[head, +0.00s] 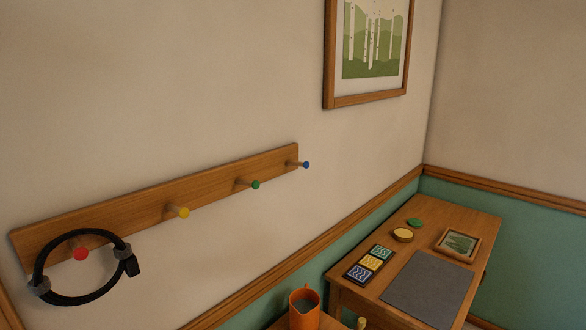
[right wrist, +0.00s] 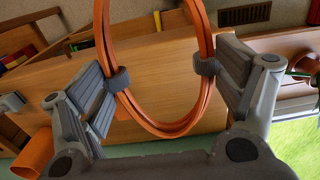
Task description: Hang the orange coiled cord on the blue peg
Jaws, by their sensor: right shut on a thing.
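The wooden peg rack (head: 130,203) runs along the wall in the head view. Its blue peg (head: 306,165) is at the right end and is bare. The orange coiled cord (right wrist: 206,45) shows in the right wrist view as a large loop with grey ties at its sides. My right gripper (right wrist: 158,72) is shut on the cord, one finger on each side of the loop by the ties. The top of the loop is cut off by the picture edge. The right gripper and the orange cord are not in the head view. My left gripper is in neither view.
A black coiled cord (head: 80,299) hangs on the red peg (head: 80,253). The yellow peg (head: 184,212) and green peg (head: 255,184) are bare. An orange cup (head: 304,311) stands at the bottom. A desk (head: 465,214) with a grey mat (head: 428,288) is right; a framed picture hangs above.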

